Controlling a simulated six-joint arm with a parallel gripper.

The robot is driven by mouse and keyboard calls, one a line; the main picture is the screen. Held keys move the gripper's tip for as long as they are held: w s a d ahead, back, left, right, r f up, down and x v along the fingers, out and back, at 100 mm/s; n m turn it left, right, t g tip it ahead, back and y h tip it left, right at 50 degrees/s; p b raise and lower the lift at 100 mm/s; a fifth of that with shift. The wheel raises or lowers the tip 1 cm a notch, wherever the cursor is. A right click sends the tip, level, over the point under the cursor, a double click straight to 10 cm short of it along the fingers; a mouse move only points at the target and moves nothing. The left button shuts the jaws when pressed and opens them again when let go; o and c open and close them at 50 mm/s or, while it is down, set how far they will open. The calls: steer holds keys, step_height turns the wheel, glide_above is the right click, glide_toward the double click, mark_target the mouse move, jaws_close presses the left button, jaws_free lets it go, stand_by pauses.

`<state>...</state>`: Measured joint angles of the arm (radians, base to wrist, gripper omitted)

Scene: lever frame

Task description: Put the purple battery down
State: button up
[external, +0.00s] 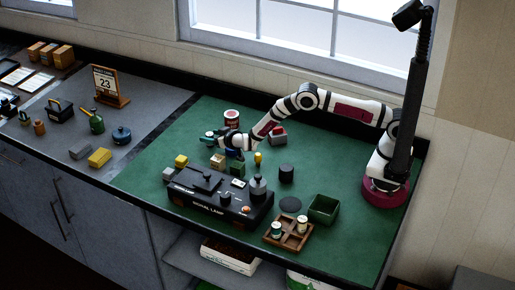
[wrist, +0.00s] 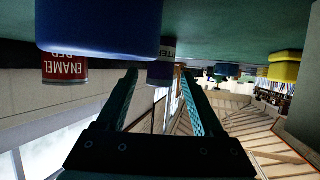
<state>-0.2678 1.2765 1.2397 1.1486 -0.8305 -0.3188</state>
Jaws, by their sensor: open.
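The purple battery (wrist: 161,64) shows in the wrist view as a dark blue-purple cylinder with a pale lettered band. That view is upside down, with the green top above. The battery appears upright against the green top, near and between the far ends of my gripper's fingers (wrist: 160,78). The fingers are apart, with a gap around it; I cannot tell whether either touches it. In the external view my gripper (external: 210,139) reaches left, low over the green mat, and I cannot pick out the battery there.
A red enamel can (external: 231,118) stands behind my gripper; a large blue object (wrist: 100,30) is close in the wrist view. A black signal lamp box (external: 205,198), wooden tray (external: 273,239) and green bin (external: 323,211) stand in front. The mat's right side is mostly free.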

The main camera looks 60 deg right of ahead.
steer(key=v, duration=1.1)
steer(key=s+a+r+g+y, duration=0.1)
steer(key=s+r+g+y, duration=0.45)
steer(key=s+r, duration=0.6)
steer(key=s+d+r+g, duration=0.1)
steer(key=s+d+g, duration=0.1)
steer(key=s, duration=0.8)
steer(key=s+d+r+m+g, duration=0.1)
steer(key=s+d+g, duration=0.1)
steer(key=s, duration=0.9)
steer(key=s+d+r+g, duration=0.1)
steer(key=s+d+g, duration=0.1)
steer(key=s, duration=0.9)
steer(key=shift+s+d+r+m+g+y, duration=0.25)
steer(key=shift+d+r+m+g+y, duration=0.15)
steer(key=shift+g, duration=0.25)
